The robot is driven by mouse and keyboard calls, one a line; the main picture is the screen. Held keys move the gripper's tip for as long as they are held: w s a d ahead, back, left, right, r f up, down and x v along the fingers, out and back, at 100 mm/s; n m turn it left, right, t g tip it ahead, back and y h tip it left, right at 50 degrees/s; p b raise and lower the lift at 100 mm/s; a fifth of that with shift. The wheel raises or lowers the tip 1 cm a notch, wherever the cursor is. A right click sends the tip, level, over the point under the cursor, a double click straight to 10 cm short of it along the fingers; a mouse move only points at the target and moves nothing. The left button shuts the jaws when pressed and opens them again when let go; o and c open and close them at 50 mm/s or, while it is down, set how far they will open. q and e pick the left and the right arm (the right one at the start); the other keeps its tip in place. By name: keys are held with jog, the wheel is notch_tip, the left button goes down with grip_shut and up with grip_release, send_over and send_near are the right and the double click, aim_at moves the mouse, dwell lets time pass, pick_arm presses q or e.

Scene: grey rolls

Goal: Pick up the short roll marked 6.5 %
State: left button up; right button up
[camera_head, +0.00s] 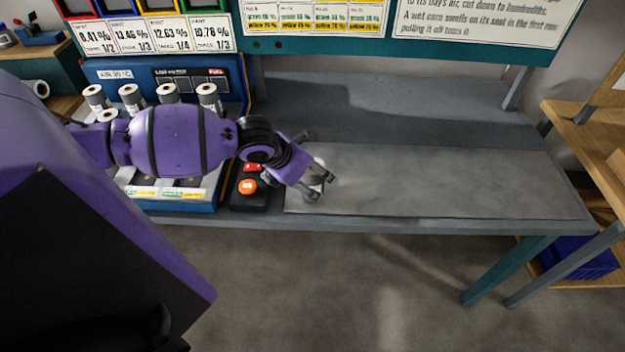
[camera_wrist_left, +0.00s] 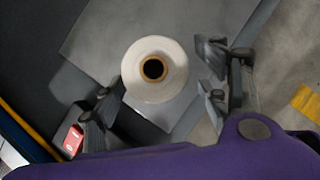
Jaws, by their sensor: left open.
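A white roll with a dark core hole (camera_wrist_left: 168,86) stands on the grey mat, its round end facing the left wrist camera. In the head view the same roll (camera_head: 317,179) is partly hidden by my left gripper (camera_head: 318,170). No 6.5 % marking is readable on this roll. Several other rolls (camera_head: 209,97) stand in the blue rack at the left, partly behind my left arm. My right gripper is not in view.
A black box with an orange button (camera_head: 247,187) sits just left of the gripper. The grey mat (camera_head: 450,185) is clear to the right. The blue rack (camera_head: 235,75) and value cards (camera_head: 170,35) stand behind my arm. The bench's front edge is close.

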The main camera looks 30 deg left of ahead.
pick_arm(q)
jog(key=shift+x, duration=1.15)
jog(key=c, duration=1.3)
jog(key=shift+c, duration=0.5)
jog(key=shift+r, duration=0.15)
